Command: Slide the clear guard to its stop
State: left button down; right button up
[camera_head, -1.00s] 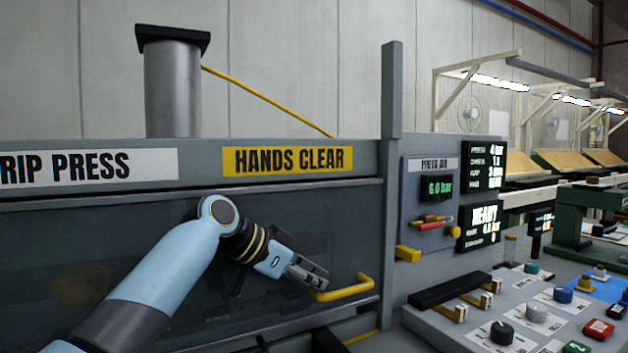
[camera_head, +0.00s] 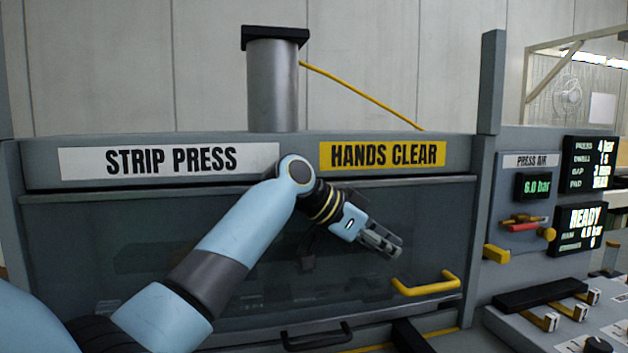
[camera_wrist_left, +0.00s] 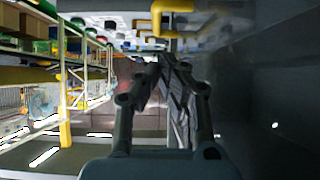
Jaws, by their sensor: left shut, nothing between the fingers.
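The clear guard (camera_head: 150,245) is a dark see-through panel across the front of the strip press, below the sign beam. Its lower edge is near the bottom of the press opening. A yellow handle (camera_head: 428,290) sits at its lower right. My left gripper (camera_head: 394,251) is shut and empty, above and left of the handle, apart from it. In the left wrist view the closed fingers (camera_wrist_left: 165,68) point toward a yellow handle (camera_wrist_left: 172,14), with a gap between. The dark panel (camera_wrist_left: 265,95) runs along the right side there. My right gripper is not in view.
A grey post (camera_head: 490,85) and the press air panel (camera_head: 524,200) stand right of the guard. A control desk (camera_head: 515,325) with levers is at the lower right. A black handle (camera_head: 318,341) is below the guard.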

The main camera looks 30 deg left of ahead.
pick_arm(q)
jog(key=b+v, duration=0.2)
jog(key=v, duration=1.4)
jog(key=shift+s+a, duration=0.25)
